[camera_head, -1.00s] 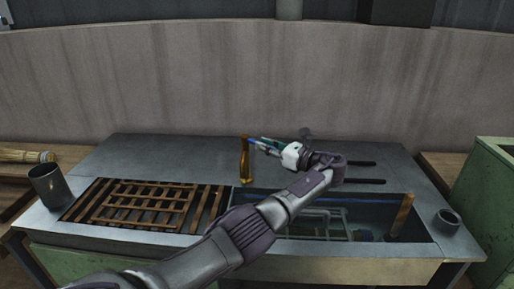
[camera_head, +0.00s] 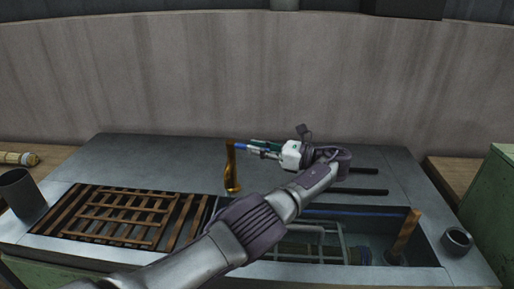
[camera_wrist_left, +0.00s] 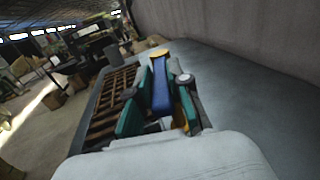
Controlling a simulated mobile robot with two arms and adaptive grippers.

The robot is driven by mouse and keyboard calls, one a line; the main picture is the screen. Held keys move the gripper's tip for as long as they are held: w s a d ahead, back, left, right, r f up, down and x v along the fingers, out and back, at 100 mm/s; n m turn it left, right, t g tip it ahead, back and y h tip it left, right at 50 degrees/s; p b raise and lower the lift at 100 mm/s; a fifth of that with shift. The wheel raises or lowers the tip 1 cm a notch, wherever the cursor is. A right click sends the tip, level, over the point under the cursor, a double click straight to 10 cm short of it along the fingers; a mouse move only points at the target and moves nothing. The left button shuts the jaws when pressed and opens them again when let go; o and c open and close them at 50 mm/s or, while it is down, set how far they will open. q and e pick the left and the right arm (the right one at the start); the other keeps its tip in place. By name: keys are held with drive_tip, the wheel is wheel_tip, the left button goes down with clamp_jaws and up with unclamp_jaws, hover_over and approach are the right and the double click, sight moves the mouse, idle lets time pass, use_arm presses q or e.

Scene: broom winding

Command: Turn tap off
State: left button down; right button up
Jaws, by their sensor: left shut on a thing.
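The tap (camera_head: 232,172) is a brass-coloured upright pipe on the grey counter, at the back edge of the sink. Its blue handle (camera_head: 240,147) points right from the top of the pipe. My left gripper (camera_head: 252,148) reaches in from the right side of the tap and is shut on the blue handle. In the left wrist view the handle (camera_wrist_left: 161,96) lies lengthwise between the green fingers of my left gripper (camera_wrist_left: 160,108), with brass showing beyond its far end. My right gripper is not in view.
A wooden slatted rack (camera_head: 125,212) lies left of the sink. A metal cup (camera_head: 20,195) stands at the left edge and a small cup (camera_head: 457,241) at the right. A wooden-handled tool (camera_head: 403,234) leans in the sink (camera_head: 430,252). A concrete wall (camera_head: 200,80) stands behind.

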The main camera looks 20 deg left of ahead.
use_arm(q)
drive_tip(key=shift+f, duration=0.1)
drive_tip(key=c, duration=1.1)
unclamp_jaws()
wheel_tip(320, 180, up, 10)
drive_tip(key=shift+r, duration=0.1)
